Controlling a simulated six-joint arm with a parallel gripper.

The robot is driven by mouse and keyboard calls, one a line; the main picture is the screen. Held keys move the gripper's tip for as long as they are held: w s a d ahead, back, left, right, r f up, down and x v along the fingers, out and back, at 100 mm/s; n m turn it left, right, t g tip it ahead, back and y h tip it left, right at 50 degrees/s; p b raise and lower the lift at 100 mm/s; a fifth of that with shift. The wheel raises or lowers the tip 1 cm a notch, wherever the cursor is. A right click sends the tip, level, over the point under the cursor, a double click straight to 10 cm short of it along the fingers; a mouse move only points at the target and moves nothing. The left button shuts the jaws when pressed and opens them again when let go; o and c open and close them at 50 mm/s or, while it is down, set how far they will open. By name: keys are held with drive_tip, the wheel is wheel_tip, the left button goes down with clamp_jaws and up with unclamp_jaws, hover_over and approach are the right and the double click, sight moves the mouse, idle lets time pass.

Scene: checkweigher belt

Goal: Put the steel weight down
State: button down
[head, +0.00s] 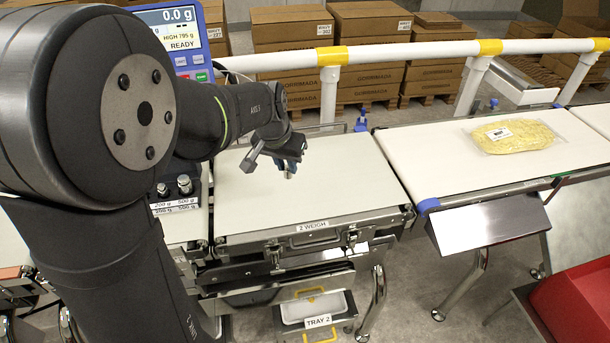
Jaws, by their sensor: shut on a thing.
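My gripper (286,162) is over the white weigh belt (245,205) labelled "2 WEIGH", towards its back right. It is shut on a small steel weight (290,173), of which only a little shows below the jaws. I cannot tell from this view whether the weight touches the belt. The scale display (170,28) reads 0.0 g and READY.
Two other steel weights (184,184) stand in a holder labelled 200 g and 500 g, left of the weigh belt. A bagged yellow product (513,136) lies on the right-hand belt (420,165). A white rail (400,50) runs behind the belts.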

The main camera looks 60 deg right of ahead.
drive_tip(key=w+f, duration=0.2)
drive_tip(key=w, duration=0.1)
drive_tip(key=w+f, duration=0.5)
drive_tip(key=w, duration=0.1)
drive_tip(key=shift+w+d+f, duration=0.15)
drive_tip(key=shift+w, duration=0.1)
drive_tip(key=shift+f, duration=1.9)
drive_tip(key=shift+f, duration=0.2)
drive_tip(key=c, duration=1.3)
unclamp_jaws()
drive_tip(key=shift+r, duration=0.1)
drive_tip(key=v, duration=1.2)
